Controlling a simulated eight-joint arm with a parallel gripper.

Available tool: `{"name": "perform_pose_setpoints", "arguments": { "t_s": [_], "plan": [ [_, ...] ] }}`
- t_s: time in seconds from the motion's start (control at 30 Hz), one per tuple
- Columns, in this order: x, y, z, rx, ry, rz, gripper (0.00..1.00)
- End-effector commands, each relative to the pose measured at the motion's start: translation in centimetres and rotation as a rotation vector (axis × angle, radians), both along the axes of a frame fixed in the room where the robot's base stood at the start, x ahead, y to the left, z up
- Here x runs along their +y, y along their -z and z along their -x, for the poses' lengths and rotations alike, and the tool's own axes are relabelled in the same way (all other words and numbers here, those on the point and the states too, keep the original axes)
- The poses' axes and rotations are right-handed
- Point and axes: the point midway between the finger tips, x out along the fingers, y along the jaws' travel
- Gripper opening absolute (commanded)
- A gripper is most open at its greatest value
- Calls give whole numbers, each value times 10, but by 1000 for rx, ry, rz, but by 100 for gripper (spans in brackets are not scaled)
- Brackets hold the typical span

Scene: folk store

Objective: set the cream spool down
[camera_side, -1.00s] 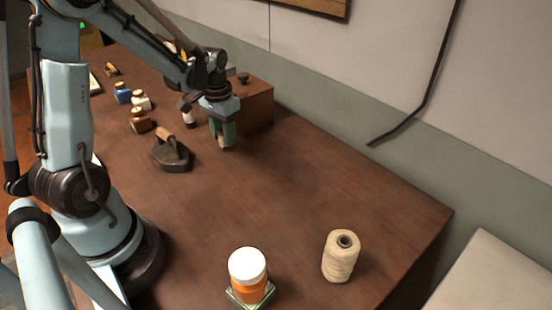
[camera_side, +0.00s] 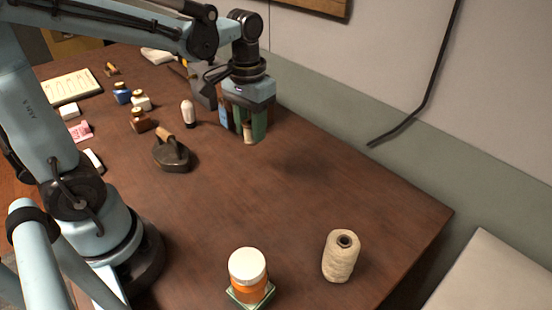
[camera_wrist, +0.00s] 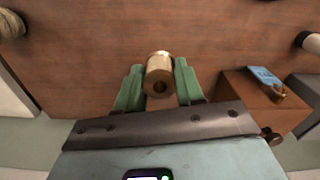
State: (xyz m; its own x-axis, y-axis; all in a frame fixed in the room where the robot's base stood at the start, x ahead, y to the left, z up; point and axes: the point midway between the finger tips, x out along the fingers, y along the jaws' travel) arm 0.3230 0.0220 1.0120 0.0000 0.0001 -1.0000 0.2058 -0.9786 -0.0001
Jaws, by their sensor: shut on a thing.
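The cream spool (camera_wrist: 159,77) is a small tan cylinder with a dark hole in its end. In the wrist view it sits between the two green fingers of my gripper (camera_wrist: 159,92), which are shut on it. In the side view my gripper (camera_side: 250,128) is at the back of the brown table (camera_side: 230,205), and the spool's lower end (camera_side: 248,136) shows between the fingertips. It appears to be held above the table, with a soft shadow on the bare wood to the right.
A wooden box (camera_wrist: 238,98) stands close beside my gripper. A flat iron (camera_side: 172,155), a white-topped bottle (camera_side: 188,114) and small jars are to the left. A cone of cream twine (camera_side: 340,257) and an orange jar (camera_side: 248,280) stand in front. The middle right is clear.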

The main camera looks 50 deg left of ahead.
Motion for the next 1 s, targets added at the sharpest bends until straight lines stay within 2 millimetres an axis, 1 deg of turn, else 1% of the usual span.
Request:
{"name": "perform_pose_setpoints", "arguments": {
  "t_s": [0.03, 0.13, 0.27, 0.4, 0.5, 0.6, 0.7, 0.8, 0.9, 1.0],
  "plan": [
    [-15, 0, -1, 0, 14, 0, 9],
    [-47, -1, -1, 0, 29, 0, 9],
    [-92, -1, 4, 0, 46, 0, 9],
    [-139, -2, 16, 0, 63, 0, 9],
    [-170, -2, 28, 0, 74, -1, 9],
    [-196, -2, 41, 0, 82, -1, 9],
    [-214, -2, 52, 0, 87, -1, 9],
    [-226, -2, 60, 0, 89, -1, 9],
    [-230, -1, 63, -1, 87, -1, 9],
    [-226, 5, 56, -1, 84, -1, 9]
  ]
}}
